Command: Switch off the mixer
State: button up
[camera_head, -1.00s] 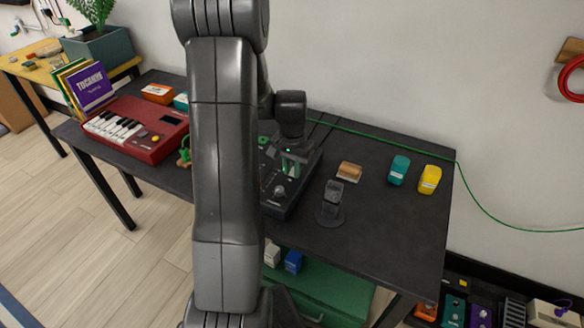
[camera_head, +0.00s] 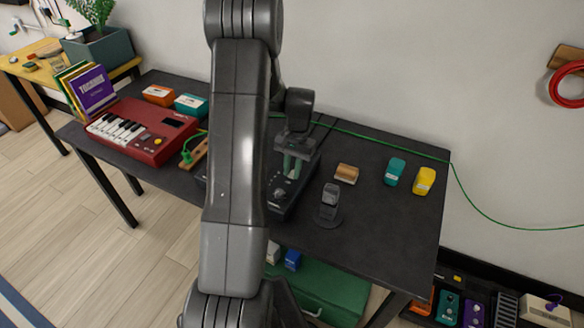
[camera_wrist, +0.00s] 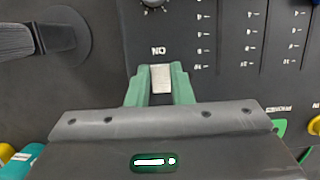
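The mixer (camera_head: 281,201) is a dark, flat panel with a round knob on the table. In the wrist view, the mixer panel (camera_wrist: 185,42) shows upside-down "ON" lettering and fader scales. A pale silver switch (camera_wrist: 160,78) lies just below that lettering. My gripper (camera_head: 292,166) is over the mixer, pointing down. In the wrist view, the green fingers of my gripper (camera_wrist: 160,88) stand apart, one on each side of the switch. I cannot tell whether they touch it. My arm hides the mixer's left part in the head view.
A dark stand-like object (camera_head: 329,205) stands close right of the mixer. A wood-coloured block (camera_head: 346,174), a teal box (camera_head: 394,171) and a yellow box (camera_head: 424,181) are farther right. A red keyboard (camera_head: 143,131) is at left. A green cable (camera_head: 400,151) runs along the back. The table's (camera_head: 385,230) front right is clear.

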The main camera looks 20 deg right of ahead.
jog(key=o, duration=0.4)
jog(key=shift+o, duration=0.2)
jog(key=shift+r, duration=0.1)
jog(key=v, duration=1.3)
jog(key=shift+d+r, duration=0.15)
jog(key=shift+r, duration=0.15)
jog(key=x, duration=1.3)
jog(key=shift+f, duration=0.35)
jog(key=shift+f+b, duration=0.2)
jog(key=shift+b, duration=0.15)
jog(key=shift+s+a+r+t+h, duration=0.1)
jog(key=shift+a+t+h, duration=0.15)
jog(key=shift+t+h, duration=0.05)
